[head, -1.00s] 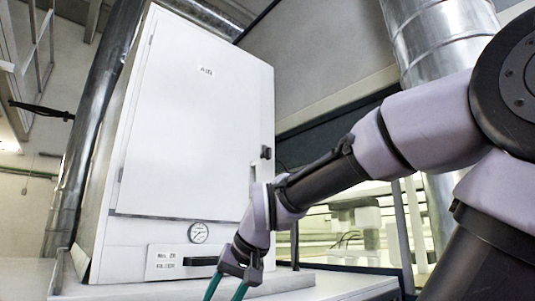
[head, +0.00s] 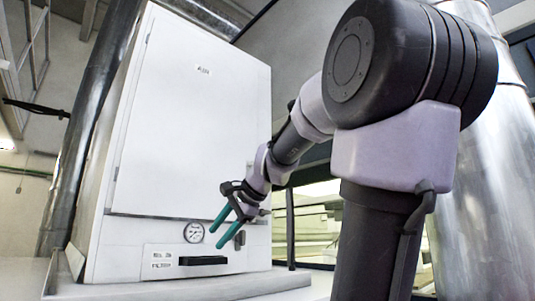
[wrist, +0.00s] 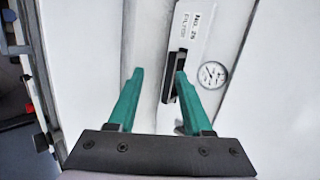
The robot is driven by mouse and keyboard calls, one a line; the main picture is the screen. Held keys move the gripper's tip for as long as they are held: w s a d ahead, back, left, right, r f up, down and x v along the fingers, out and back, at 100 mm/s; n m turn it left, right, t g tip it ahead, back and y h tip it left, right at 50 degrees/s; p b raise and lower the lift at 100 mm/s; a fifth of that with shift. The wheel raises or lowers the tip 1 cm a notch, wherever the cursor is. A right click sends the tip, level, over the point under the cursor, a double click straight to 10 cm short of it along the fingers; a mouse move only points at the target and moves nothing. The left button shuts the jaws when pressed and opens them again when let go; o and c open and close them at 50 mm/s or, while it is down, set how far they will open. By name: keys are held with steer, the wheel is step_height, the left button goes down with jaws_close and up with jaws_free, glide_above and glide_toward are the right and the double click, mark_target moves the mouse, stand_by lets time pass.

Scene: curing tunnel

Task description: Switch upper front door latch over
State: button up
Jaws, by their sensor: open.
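The white cabinet has a tall front door (head: 185,120) that looks shut. Its upper latch, at the door's right edge, is hidden behind my arm in the head view, and I cannot make it out in the wrist view. A small metal fitting (head: 239,240), perhaps a lower latch, shows just right of my fingers. My gripper (head: 217,238) is open and empty, its teal fingers pointing down and left in front of the lower front. In the wrist view my gripper (wrist: 160,74) has its fingers apart, with the black drawer handle (wrist: 173,78) seen near the right finger.
A round gauge (head: 194,232) sits left of my fingertips. Below is a labelled panel (head: 160,262) with a black handle (head: 203,260). A ledge (head: 180,290) runs under the cabinet. A metal duct (head: 85,130) stands at its left.

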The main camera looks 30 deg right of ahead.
steer(key=w+d+r+m+t, duration=0.2)
steer(key=w+d+r+m, duration=0.2)
steer(key=d+r+m, duration=0.4)
steer(key=w+d+r+m+t, duration=0.2)
steer(key=w+d+r+m, duration=0.2)
steer(key=d+r, duration=0.45)
steer(key=s+d+r+m+t, duration=0.2)
steer(key=d+r+m+t, duration=0.4)
steer(key=d+r, duration=0.7)
steer(key=w+a+r+m+g, duration=0.1)
steer(key=w+a, duration=0.2)
steer(key=w, duration=0.8)
steer(key=shift+a+r+h, duration=0.3)
steer(key=shift+a+r, duration=0.1)
jaws_close()
